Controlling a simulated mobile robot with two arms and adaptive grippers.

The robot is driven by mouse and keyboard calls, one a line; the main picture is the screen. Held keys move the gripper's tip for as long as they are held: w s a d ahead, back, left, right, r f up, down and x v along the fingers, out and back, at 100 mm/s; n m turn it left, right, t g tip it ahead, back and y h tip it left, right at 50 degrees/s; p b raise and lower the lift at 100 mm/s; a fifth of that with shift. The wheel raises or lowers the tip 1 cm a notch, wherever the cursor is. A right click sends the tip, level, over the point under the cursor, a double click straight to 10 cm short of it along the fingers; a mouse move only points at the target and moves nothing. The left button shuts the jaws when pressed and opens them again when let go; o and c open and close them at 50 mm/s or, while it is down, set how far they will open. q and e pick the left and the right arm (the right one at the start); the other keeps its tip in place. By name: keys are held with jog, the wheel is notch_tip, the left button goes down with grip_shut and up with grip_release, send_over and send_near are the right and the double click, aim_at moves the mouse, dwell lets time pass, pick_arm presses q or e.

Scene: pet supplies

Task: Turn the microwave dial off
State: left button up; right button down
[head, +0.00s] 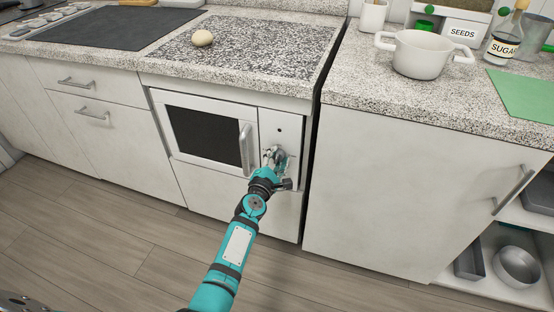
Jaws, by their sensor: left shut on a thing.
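The white microwave (292,122) is built into the cabinet under the counter. It has a dark window (206,136) and a vertical door handle (246,148), and its door looks closed. The control panel is to the right of the handle, with a small dark spot near its top. My left gripper (275,156) is at the lower part of this panel, shut on the microwave dial. The gripper's fingers and wrist hide most of the dial, so its setting cannot be read. My right gripper is not in view.
The door handle stands just left of my left gripper. The wooden floor (95,225) in front is clear.

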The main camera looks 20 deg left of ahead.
pick_arm(q)
jog(key=shift+f+n, duration=0.1)
jog(key=shift+n, duration=0.6)
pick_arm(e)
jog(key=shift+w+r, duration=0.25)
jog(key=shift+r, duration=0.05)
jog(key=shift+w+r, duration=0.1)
